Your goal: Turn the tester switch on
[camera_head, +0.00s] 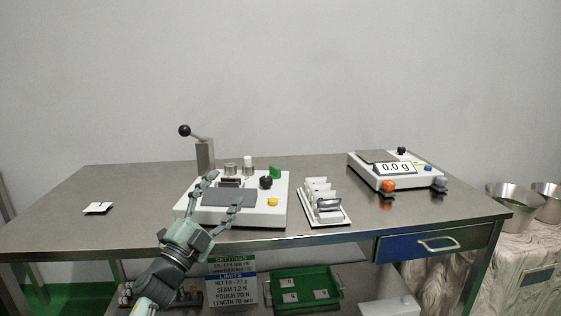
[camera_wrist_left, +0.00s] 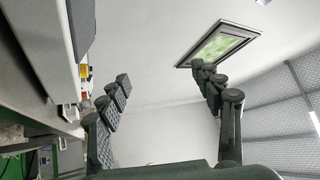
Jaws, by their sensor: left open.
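A white machine (camera_head: 282,212), which looks like the tester, stands on the steel table. It has a dark grey plate (camera_head: 228,198), a tall lever post with a black ball (camera_head: 184,130), a black knob (camera_head: 265,182), a green switch-like part (camera_head: 274,171) and a yellow button (camera_head: 272,202). I cannot tell which part is the switch or whether it is on. My left gripper (camera_head: 226,188) is open and empty, its fingers spread over the machine's front-left part. In the left wrist view the open fingers (camera_wrist_left: 161,76) show with a yellow part (camera_wrist_left: 84,71) at their left.
A white rack (camera_head: 325,219) with pouches stands right of the machine. A scale (camera_head: 395,180) reading 0.0 g is farther right. A white square (camera_head: 98,208) lies at the table's left. A green tray (camera_head: 304,309) and a sign (camera_head: 231,285) are below.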

